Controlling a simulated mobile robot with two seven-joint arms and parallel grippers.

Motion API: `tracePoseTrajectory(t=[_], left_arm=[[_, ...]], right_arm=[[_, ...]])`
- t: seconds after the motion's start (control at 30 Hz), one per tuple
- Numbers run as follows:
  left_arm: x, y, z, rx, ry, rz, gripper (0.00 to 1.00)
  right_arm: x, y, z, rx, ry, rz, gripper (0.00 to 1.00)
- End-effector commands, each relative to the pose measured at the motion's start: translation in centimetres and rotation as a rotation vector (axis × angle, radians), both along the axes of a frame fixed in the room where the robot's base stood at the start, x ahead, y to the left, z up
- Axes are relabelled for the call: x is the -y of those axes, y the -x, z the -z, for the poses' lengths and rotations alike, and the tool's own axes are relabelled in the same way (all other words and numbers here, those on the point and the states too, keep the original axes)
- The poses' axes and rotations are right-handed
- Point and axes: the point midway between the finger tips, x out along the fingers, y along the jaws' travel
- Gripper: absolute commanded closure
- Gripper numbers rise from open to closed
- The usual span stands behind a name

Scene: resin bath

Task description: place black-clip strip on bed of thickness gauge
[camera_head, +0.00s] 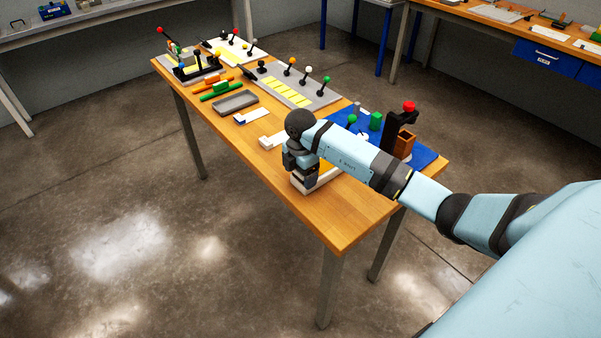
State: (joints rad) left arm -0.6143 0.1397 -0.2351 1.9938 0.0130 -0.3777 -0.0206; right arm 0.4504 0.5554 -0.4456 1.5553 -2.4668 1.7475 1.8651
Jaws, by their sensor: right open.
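My right gripper (303,184) reaches in from the right and hangs low over the front part of the wooden table, fingers pointing down and open. A pale, flat strip-like piece (325,180) lies on the table just beside and partly behind the fingers; whether it touches them, and whether it carries a black clip, I cannot tell. A dark upright stand with a red knob (401,124) stands on a blue mat (424,157), beyond my forearm; it may be the thickness gauge, but its bed is not clear. My left gripper is out of view.
On the wooden table (340,222) are a white block (270,141), a strip with a blue end (252,117), a grey tray (236,102) and a grey plate with yellow pads and levers (301,91). The table's near edge is clear.

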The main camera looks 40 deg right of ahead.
Motion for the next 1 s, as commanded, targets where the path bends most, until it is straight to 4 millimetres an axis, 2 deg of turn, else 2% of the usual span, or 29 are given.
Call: tracePoseTrajectory(t=[0.17, 0.4, 0.53, 0.7, 0.77, 0.87, 0.97, 1.0], left_arm=[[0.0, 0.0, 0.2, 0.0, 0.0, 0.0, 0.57], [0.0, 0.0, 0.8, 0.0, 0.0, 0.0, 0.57], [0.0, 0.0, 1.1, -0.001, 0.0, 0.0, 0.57], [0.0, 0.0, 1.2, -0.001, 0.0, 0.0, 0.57], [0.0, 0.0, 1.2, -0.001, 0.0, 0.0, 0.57], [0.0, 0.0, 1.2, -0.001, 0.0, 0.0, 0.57], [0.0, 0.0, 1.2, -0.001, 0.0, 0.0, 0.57], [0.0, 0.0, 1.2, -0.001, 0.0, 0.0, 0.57]], right_arm=[[0.1, -0.1, -2.3, 0.005, 0.002, -0.001, 0.22], [0.0, -0.1, -7.6, 0.005, 0.001, -0.002, 0.22], [0.0, -0.1, -9.9, 0.003, 0.001, -0.001, 0.22], [-0.1, 0.0, -11.7, 0.001, -0.001, -0.002, 0.22], [-0.5, 0.1, -11.5, 0.0, -0.021, -0.02, 0.22], [-3.5, 1.0, -9.6, 0.006, -0.152, -0.127, 0.22], [-9.9, 3.4, -6.4, 0.055, -0.453, -0.319, 0.22], [-13.0, 4.8, -5.5, 0.1, -0.616, -0.393, 0.22]])
